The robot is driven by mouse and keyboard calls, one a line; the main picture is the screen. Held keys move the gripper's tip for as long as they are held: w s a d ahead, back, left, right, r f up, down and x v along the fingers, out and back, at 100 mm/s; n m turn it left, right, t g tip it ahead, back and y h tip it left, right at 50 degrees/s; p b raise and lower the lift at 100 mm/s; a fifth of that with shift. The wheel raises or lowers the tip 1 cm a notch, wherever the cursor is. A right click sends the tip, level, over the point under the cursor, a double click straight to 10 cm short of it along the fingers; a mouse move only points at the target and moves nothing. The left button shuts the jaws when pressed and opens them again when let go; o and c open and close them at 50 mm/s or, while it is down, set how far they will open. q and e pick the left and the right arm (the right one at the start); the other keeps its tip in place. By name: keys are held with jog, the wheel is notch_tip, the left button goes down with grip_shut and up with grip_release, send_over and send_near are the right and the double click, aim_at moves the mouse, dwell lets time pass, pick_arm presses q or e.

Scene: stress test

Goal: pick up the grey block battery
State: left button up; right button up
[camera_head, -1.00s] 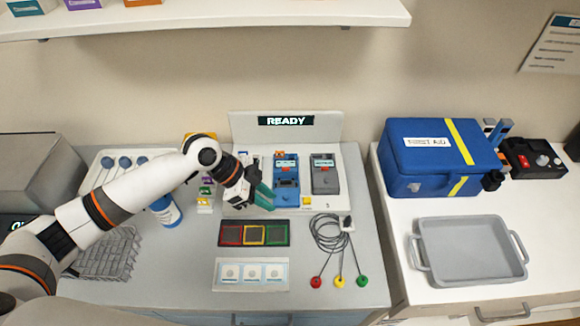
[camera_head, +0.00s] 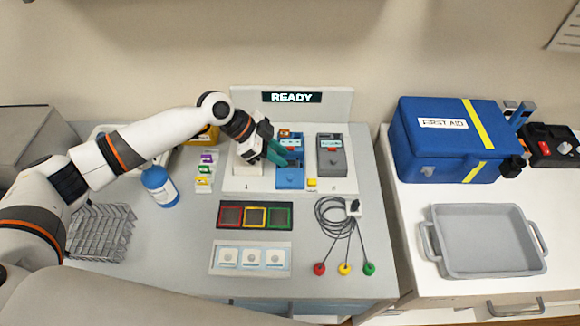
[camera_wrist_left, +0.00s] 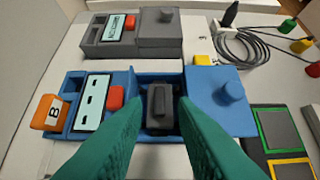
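The dark grey block battery (camera_wrist_left: 161,105) sits in an open bay of the blue tester (camera_wrist_left: 222,88) in the left wrist view. The blue tester (camera_head: 290,177) stands on the white panel in the head view, where my gripper hides its bay. My left gripper (camera_wrist_left: 163,112) has two green fingers, spread apart, one on each side of the block. I cannot tell whether they touch it. In the head view the left gripper (camera_head: 278,153) is over the blue tester. My right gripper is in neither view.
A similar grey tester (camera_head: 331,156) stands beside the blue one. An orange block marked B (camera_wrist_left: 49,112) sits at the blue tester's left end. Cables (camera_head: 335,222) lie to the right. A blue first aid box (camera_head: 440,150) and a grey tray (camera_head: 487,268) are on the right counter.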

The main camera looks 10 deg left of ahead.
pick_arm(q)
jog(key=shift+x, duration=0.75)
jog(key=shift+c, duration=0.5)
grip_shut()
notch_tip(320, 180, up, 6)
jog(key=p, duration=0.5)
jog(key=shift+r, duration=0.2)
jog(key=shift+f, duration=0.15)
